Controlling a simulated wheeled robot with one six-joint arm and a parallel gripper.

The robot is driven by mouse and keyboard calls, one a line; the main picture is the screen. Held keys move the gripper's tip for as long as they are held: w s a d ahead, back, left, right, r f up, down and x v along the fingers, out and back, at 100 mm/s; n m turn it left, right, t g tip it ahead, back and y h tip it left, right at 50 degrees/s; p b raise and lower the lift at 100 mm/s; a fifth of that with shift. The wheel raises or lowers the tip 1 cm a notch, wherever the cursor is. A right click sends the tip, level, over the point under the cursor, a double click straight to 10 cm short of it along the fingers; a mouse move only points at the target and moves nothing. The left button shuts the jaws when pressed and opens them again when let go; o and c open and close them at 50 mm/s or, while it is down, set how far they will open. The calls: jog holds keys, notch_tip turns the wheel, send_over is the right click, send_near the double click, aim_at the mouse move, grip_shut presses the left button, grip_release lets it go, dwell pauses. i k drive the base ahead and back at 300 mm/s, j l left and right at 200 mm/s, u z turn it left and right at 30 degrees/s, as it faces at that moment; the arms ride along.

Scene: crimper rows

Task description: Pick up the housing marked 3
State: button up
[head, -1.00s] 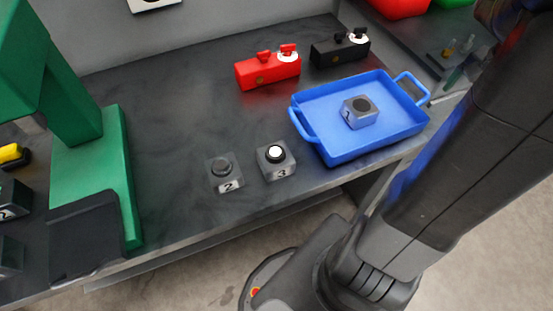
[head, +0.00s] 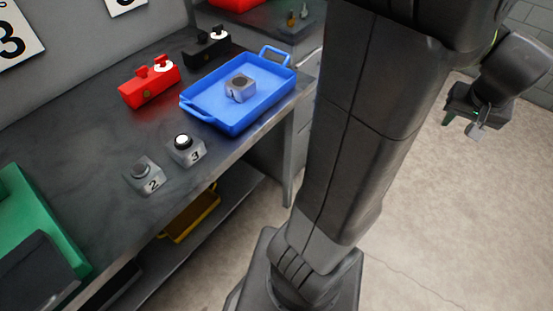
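The housing marked 3 (head: 189,153) is a small grey block with a white round top. It stands on the dark bench near its front edge, just in front of the blue tray. The grey housing marked 2 (head: 147,180) stands to its left, apart from it, with a dark round top. My gripper (head: 468,125) is at the far right, over the floor and well away from the bench. It is small and seen at an angle, so its fingers are unclear.
A blue tray (head: 188,104) with handles holds another grey housing (head: 240,90). A green machine (head: 35,225) is at the left. A yellow bin (head: 190,217) sits on the lower shelf.

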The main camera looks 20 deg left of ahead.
aim_at(185, 157)
jog(key=k+u, duration=0.1)
jog(key=u, duration=0.3)
jog(key=k+l+u, duration=0.1)
jog(key=u, duration=0.3)
jog(key=k+u, duration=0.1)
jog(key=u, duration=1.8)
